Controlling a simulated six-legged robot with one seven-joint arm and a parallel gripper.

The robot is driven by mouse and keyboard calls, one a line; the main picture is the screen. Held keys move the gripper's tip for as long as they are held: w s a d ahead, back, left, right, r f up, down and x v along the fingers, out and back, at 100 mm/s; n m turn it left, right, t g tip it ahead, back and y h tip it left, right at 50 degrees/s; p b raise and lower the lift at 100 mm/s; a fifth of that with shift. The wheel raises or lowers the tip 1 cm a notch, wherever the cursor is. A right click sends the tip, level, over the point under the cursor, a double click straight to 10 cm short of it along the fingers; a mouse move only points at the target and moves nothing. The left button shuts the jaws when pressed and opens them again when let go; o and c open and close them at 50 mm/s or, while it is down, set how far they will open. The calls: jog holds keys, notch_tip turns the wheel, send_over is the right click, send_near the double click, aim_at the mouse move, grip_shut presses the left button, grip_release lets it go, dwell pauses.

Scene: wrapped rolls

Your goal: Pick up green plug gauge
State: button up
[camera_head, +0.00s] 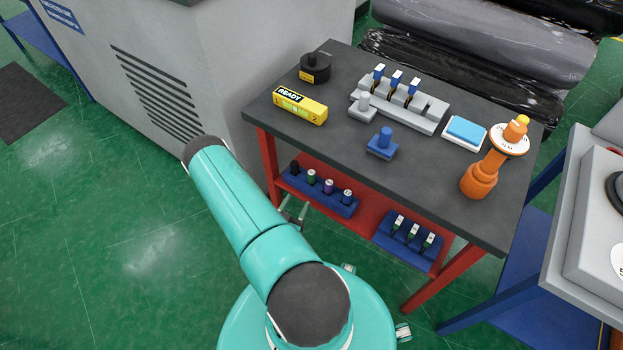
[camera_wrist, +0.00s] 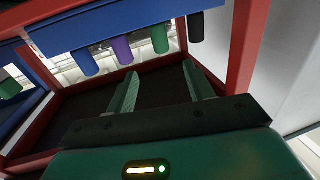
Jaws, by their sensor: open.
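A green plug gauge (camera_head: 311,178) stands in a blue rack (camera_head: 325,200) on the red lower shelf, between a black gauge (camera_head: 295,168) and a purple gauge (camera_head: 328,186). In the head view my gripper (camera_head: 297,212) is small and partly hidden by my arm.
A blue gauge (camera_head: 347,196) ends the row. A second blue rack (camera_head: 407,239) holds several white-topped pieces, some with green. The dark tabletop (camera_head: 345,150) overhangs the shelf. A red table leg (camera_head: 268,165) and grey cabinet (camera_head: 215,75) stand close on the left.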

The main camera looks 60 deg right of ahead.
aim_at(310, 178)
jog(key=d, duration=1.3)
jog(key=shift+w+d+r, duration=0.1)
jog(key=shift+w+d, duration=0.2)
jog(key=shift+w, duration=0.05)
jog(key=c, duration=1)
